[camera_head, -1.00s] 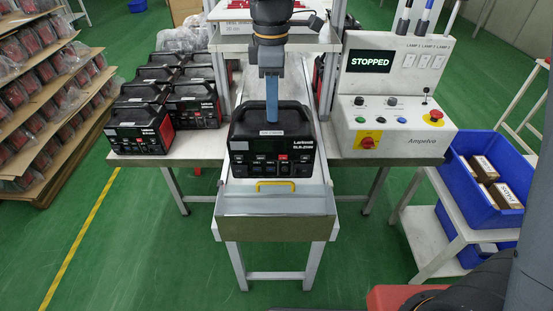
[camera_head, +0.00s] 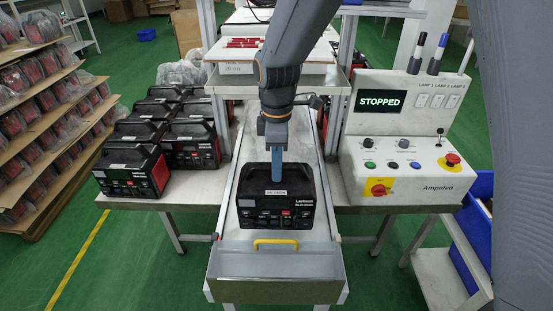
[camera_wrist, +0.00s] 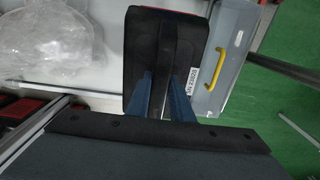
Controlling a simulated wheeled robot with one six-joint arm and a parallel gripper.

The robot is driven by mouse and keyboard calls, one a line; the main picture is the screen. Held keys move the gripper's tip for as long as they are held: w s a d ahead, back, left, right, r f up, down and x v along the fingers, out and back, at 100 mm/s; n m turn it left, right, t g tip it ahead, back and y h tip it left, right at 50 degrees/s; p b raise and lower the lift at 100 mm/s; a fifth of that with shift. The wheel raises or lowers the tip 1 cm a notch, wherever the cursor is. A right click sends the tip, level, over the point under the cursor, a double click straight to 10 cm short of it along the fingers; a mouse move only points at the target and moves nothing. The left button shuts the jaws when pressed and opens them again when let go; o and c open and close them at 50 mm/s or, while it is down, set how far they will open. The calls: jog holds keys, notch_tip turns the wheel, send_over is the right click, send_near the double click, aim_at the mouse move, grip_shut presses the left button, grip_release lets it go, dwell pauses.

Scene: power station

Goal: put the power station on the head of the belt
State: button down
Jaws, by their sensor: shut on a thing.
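The black power station (camera_head: 253,212) with a Larkwell-like label stands upright at the near end of the belt (camera_head: 230,232), just behind the grey end cover with a yellow handle (camera_head: 276,243). My gripper (camera_head: 277,180) comes down on it from above, its blue fingers shut on its top handle. In the wrist view the two blue fingers (camera_wrist: 162,95) straddle the dark handle bar of the power station (camera_wrist: 138,60). Its underside is hidden, so I cannot tell whether it touches the belt.
Several similar power stations (camera_head: 130,170) crowd the table at the left. A control box (camera_head: 400,165) reading STOPPED stands right of the belt. A shelf with red parts (camera_head: 240,70) spans the belt behind. A blue crate (camera_head: 470,235) is at the far right.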

jog(key=shift+f+p, duration=0.65)
jog(key=shift+f, duration=1.8)
jog(key=c, duration=1.6)
grip_release()
jog(key=shift+o, duration=0.2)
notch_tip(320, 180, up, 12)
jog(key=b, duration=0.3)
jog(key=s+d+f+m, duration=0.2)
jog(key=s+d+m, duration=0.1)
jog(key=d+m, duration=0.3)
jog(key=s+d+f+m+t, duration=0.1)
jog(key=s+d+f+m, duration=0.2)
jog(key=d+m, duration=0.3)
jog(key=s+d+f+m, duration=0.2)
jog(key=s+d+m, duration=0.3)
jog(key=d, duration=0.6)
jog(key=shift+s+d+f+m, duration=0.2)
jog(key=shift+f+m, duration=0.2)
jog(key=shift+m, duration=0.4)
